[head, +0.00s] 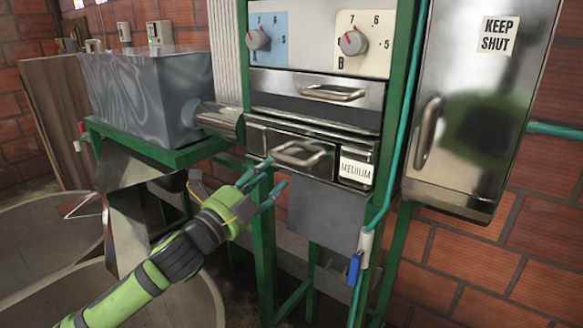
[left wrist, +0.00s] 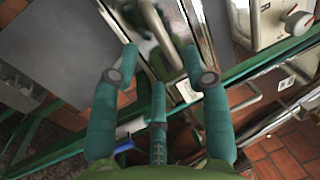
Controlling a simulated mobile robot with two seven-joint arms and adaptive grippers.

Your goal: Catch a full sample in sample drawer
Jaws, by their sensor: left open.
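The lower drawer has a curved metal handle (head: 302,154) and a card (head: 356,167) reading MEDIUM at its right. Above it is an upper metal drawer with its own handle (head: 333,93). Neither drawer carries a label that names it as the sample drawer, and their insides are hidden. My left gripper (head: 270,175) is open and empty, just left of and below the lower handle. In the left wrist view its fingers (left wrist: 160,62) are spread before shiny metal; I cannot tell whether they touch it. My right gripper is not in view.
Two dials (head: 258,39) (head: 353,42) sit above the drawers. A metal cabinet (head: 482,100) marked KEEP SHUT stands at the right. A grey metal box (head: 146,98) with a pipe (head: 219,121) is at the left. Green frame legs (head: 263,245) stand below; round basins (head: 52,232) lie lower left.

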